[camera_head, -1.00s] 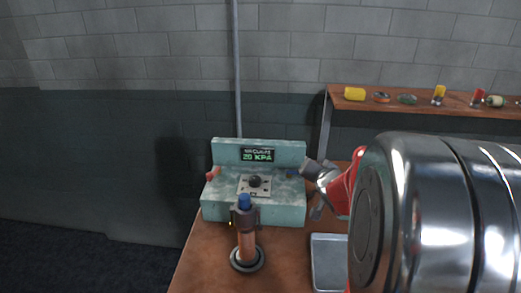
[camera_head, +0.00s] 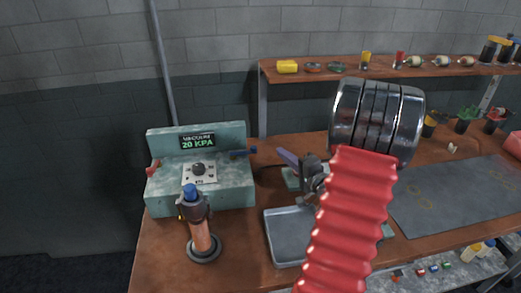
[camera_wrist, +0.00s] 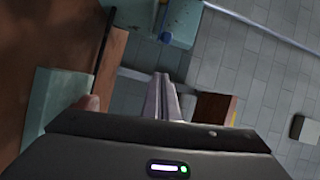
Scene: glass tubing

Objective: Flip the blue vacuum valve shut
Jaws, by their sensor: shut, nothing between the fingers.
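The teal vacuum unit (camera_head: 225,185) stands at the left of the bench in the head view, its display reading 20 KPA. The blue valve handle (camera_head: 243,153) sticks out at its right end. Part of the unit shows at the top of the wrist view, with a blue round part (camera_wrist: 166,37) that I take to be the valve. My gripper (camera_head: 283,154) is right of the blue handle, apart from it, with its fingers shut and empty. The closed fingers also show in the wrist view (camera_wrist: 160,82).
A red handle (camera_head: 153,168) is at the unit's left end. A blue-topped torch (camera_head: 202,235) stands in front of the unit. A metal tray (camera_head: 286,240) lies right of it. A shelf (camera_head: 400,72) with small items runs behind. A dark mat (camera_head: 455,195) covers the right side.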

